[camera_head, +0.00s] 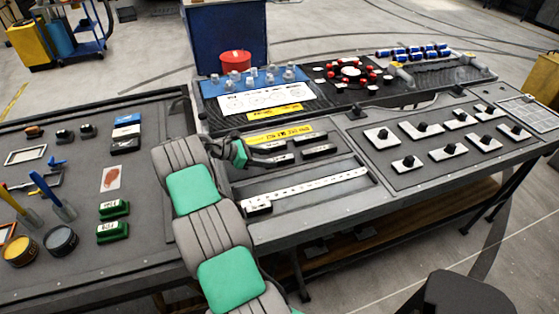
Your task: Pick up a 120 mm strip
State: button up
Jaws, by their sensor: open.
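The dark fingers and strips look alike, so the exact gap and any contact cannot be told. Nothing is seen held. Strip lengths cannot be read.
A long white ruler (315,186) with a black block (257,208) lies in front of the strips. A panel with several black knobs (450,152) is to the right. Tools and tins (60,240) fill the left bench.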

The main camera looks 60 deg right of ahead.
aim_at(276, 160)
jog(key=p+x, duration=0.1)
jog(key=x, duration=0.3)
jog(key=shift+d+f, duration=0.1)
grip_shut()
dwell(0.3)
